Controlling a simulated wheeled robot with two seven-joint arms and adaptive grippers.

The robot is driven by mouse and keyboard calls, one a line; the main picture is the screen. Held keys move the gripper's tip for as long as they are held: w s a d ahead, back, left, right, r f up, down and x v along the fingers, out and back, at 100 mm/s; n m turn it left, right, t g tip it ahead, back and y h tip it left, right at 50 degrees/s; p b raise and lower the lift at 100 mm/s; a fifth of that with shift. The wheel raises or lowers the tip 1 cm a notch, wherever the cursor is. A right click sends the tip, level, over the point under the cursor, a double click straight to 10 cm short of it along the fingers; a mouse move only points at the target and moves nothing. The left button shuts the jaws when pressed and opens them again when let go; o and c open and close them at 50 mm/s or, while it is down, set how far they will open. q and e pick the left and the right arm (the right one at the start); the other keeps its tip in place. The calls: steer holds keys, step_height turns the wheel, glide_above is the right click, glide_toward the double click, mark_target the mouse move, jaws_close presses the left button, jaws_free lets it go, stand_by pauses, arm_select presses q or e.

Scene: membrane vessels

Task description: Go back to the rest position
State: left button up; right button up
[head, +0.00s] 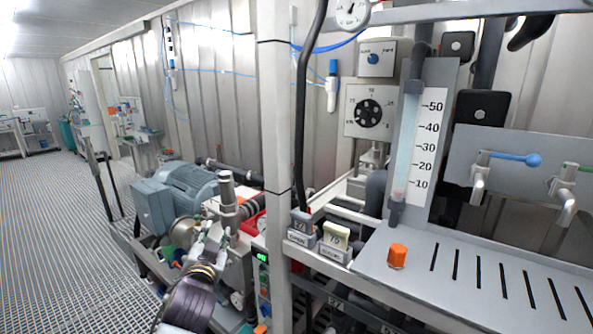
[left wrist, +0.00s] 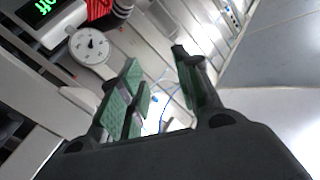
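My left gripper (head: 213,236) shows in the head view at the lower left of centre, in front of the pump and pipework. Its arm rises from the bottom edge. In the left wrist view its two green-padded fingers (left wrist: 160,66) stand apart, with nothing held between them. My right gripper is in neither view.
A blue-grey motor (head: 182,195) is behind and left of the gripper. A metal post (head: 277,150) stands right of it. An orange knob (head: 397,256) and a blue-handled valve (head: 515,159) are on the right-hand panel. The grating floor (head: 50,220) is clear at left. A round gauge (left wrist: 90,46) is near the fingers in the wrist picture.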

arm_select(q)
steer(key=s+a+f+n+g, duration=0.1)
steer(key=s+f+g, duration=0.3)
steer(key=s+f, duration=0.45)
steer(key=s+a+f+n+g, duration=0.1)
steer(key=s+f+g, duration=0.3)
steer(key=f, duration=0.8)
steer(key=s+d+f+g+h, duration=0.1)
steer(key=s+f+g, duration=0.3)
steer(key=s, duration=0.5)
steer(key=s+f+g+h, duration=0.1)
steer(key=s+f+g, duration=0.1)
steer(key=s+f, duration=0.5)
steer(key=s+f+g, duration=0.1)
steer(key=s+f, duration=0.1)
steer(key=f, duration=1.4)
steer(key=s+f, duration=0.2)
steer(key=f, duration=1.4)
steer(key=s+a+f, duration=0.2)
steer(key=s+f, duration=0.7)
steer(key=s, duration=0.2)
steer(key=s+a+f+g, duration=0.1)
steer(key=s+a+f, duration=0.1)
steer(key=s+f, duration=0.8)
steer(key=shift+s+a+f, duration=0.15)
steer(key=shift+s+a, duration=0.15)
steer(key=shift+s, duration=0.05)
